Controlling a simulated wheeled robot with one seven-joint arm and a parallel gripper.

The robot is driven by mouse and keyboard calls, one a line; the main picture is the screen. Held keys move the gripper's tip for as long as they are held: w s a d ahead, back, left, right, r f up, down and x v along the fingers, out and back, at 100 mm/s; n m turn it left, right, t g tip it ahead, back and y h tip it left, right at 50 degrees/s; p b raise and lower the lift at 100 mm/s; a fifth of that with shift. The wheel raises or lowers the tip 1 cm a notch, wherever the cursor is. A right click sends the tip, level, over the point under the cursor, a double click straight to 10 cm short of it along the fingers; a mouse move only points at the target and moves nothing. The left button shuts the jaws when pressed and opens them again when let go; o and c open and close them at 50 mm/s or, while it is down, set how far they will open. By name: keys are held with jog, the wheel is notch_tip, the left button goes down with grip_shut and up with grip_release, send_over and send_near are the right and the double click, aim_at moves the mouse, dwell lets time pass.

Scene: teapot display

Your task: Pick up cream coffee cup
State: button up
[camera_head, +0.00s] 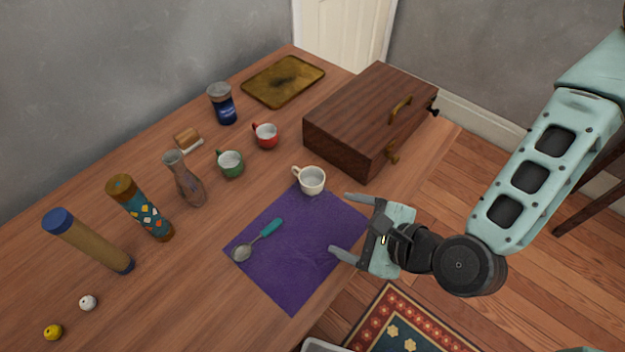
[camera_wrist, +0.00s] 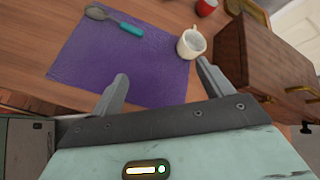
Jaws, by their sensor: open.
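The cream coffee cup (camera_head: 311,182) stands upright at the back corner of the purple cloth (camera_head: 300,265), its handle towards the back left. In the wrist view the cup (camera_wrist: 191,46) shows just beyond the right fingertip, by the cloth's right edge. My gripper (camera_head: 340,222) is open and empty, over the right side of the cloth, its fingers pointing left. In the wrist view the gripper (camera_wrist: 162,80) has its fingers wide apart, with bare cloth between them. The cup appears apart from both fingers.
A wooden box (camera_head: 370,118) with brass handles stands close behind the cup. A red cup (camera_head: 266,137), a green cup (camera_head: 231,165) and a glass vase (camera_head: 186,182) stand farther left. A teal-handled spoon (camera_head: 257,240) lies on the cloth. The table's front edge is near my gripper.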

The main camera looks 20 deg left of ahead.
aim_at(307, 173)
jog(key=w+m+t+b, duration=0.1)
jog(key=m, duration=0.2)
jog(key=w+f+m+t+b, duration=0.1)
jog(key=m+t+b, duration=0.1)
jog(key=m, duration=0.2)
jog(key=w+a+m+t+b, duration=0.1)
jog(key=m, duration=0.3)
jog(key=shift+w+f+t, duration=0.2)
jog(key=shift+f+t, duration=0.05)
jog(key=shift+t, duration=0.15)
jog(key=b, duration=0.3)
jog(key=shift+w+a+f+b, duration=0.2)
jog(key=shift+w+a+b, duration=0.1)
jog(key=shift+w+b, duration=0.1)
jog(key=b, duration=0.3)
jog(key=shift+w+a+f, duration=0.15)
jog(key=shift+a, duration=0.15)
jog(key=shift+w+a+f+b, duration=0.3)
jog(key=shift+w+a+b, duration=0.15)
jog(key=shift+b, duration=0.8)
jog(key=b+x, duration=0.1)
jog(key=x, duration=0.3)
jog(key=shift+w+a+r, duration=0.15)
jog(key=shift+a, duration=0.1)
jog(key=shift+x, duration=3.25)
jog(key=c, duration=1.1)
